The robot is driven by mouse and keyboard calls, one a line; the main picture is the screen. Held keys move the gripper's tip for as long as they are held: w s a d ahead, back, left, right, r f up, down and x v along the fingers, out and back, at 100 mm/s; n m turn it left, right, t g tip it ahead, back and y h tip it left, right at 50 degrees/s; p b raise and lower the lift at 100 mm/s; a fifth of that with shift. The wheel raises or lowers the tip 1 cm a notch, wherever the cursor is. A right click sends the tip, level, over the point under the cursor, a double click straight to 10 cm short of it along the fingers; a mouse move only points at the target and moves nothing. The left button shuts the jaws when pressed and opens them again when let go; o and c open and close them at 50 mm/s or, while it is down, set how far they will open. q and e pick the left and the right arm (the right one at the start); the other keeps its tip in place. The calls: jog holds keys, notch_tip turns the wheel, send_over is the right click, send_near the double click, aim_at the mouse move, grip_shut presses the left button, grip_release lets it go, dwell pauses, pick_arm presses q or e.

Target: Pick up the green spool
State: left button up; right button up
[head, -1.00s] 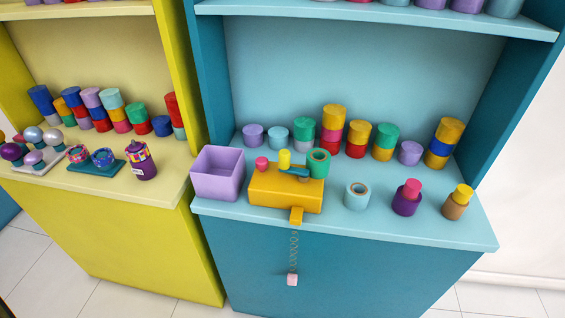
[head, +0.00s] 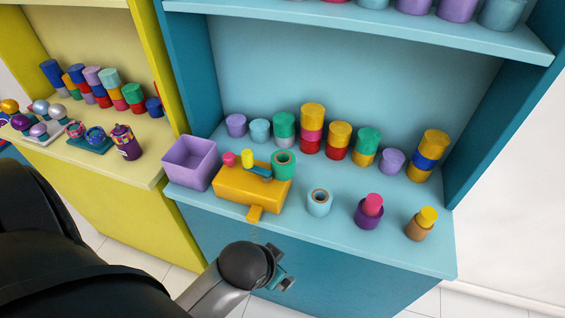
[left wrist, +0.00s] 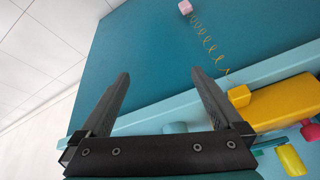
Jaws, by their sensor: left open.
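The green spool (head: 283,165) stands upright at the back right of the yellow block (head: 240,192) on the blue counter, its round hole showing on top. A bit of green at the right edge of the left wrist view may be this spool. My left gripper (head: 284,279) is in front of the counter, below its front edge and apart from the spool. In the left wrist view its two fingers (left wrist: 159,76) are spread with nothing between them. My right gripper is not in view.
A purple open box (head: 190,164) stands left of the yellow block. A light blue spool (head: 319,205), a purple spool with a pink top (head: 368,212) and a tan one with a yellow top (head: 421,224) stand to the right. Stacked cylinders line the back.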

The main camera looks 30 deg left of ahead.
pick_arm(q)
jog(key=w+a+r+m+t, duration=0.1)
jog(key=w+r+m+t, duration=0.1)
jog(key=w+r+t, duration=0.85)
jog(key=w+r+m+t, duration=0.3)
jog(key=w+r, duration=0.5)
jog(key=r, duration=0.7)
jog(key=s+d+r+m+t+h, duration=0.2)
jog(key=d+r+m+h, duration=0.6)
jog(key=r+m+h, duration=0.3)
jog(key=s+d+r+m+g+h, duration=0.1)
jog(key=s+d+m+g+h, duration=0.2)
jog(key=d+m+g+h, duration=0.5)
jog(key=m+g+y, duration=0.7)
jog(key=g+y, duration=0.1)
jog(key=y, duration=1.2)
send_near(283, 160)
notch_tip(283, 160, down, 2)
jog(key=shift+a+f+t, duration=0.1)
jog(key=shift+t, duration=0.15)
jog(key=shift+b+x, duration=0.6)
jog(key=shift+x, duration=2.55)
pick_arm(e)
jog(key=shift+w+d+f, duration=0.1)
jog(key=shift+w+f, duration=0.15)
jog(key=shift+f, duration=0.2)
